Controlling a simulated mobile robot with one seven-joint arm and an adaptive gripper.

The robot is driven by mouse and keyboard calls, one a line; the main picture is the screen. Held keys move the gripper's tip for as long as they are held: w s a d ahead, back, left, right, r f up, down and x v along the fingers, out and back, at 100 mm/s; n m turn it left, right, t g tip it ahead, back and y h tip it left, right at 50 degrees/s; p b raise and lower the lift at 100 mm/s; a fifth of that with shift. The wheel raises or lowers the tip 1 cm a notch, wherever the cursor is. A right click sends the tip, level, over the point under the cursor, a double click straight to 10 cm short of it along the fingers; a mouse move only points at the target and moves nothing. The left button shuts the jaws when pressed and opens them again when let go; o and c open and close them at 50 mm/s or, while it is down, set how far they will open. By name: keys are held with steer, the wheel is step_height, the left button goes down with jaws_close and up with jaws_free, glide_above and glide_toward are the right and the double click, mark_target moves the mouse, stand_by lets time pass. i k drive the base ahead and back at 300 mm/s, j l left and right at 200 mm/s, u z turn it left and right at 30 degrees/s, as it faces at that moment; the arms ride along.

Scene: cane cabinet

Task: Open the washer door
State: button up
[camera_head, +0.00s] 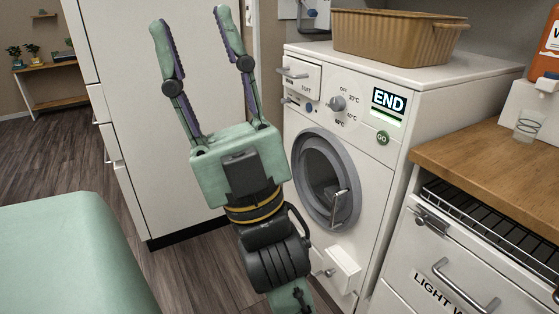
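The white washer (385,150) stands right of centre, its front facing left and toward me. Its round door (322,177) has a thick grey ring and dark glass, and it looks shut. A light metal handle (340,203) sits at the lower right of the ring. My gripper (193,20) is green with dark inner pads. Its two fingers point up and are spread wide, with nothing between them. It is left of the washer door in the picture, apart from the door handle. My arm's wrist covers a bit of the washer's lower left edge.
A tan basket (395,38) sits on the washer. A wooden counter (490,155) with drawers below stands at the right. A tall white cabinet (145,130) is behind my gripper. A small hatch (342,268) below the washer door juts out. Wood floor is open at far left.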

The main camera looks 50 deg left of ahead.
mark_target(347, 174)
steer(key=u, duration=1.2)
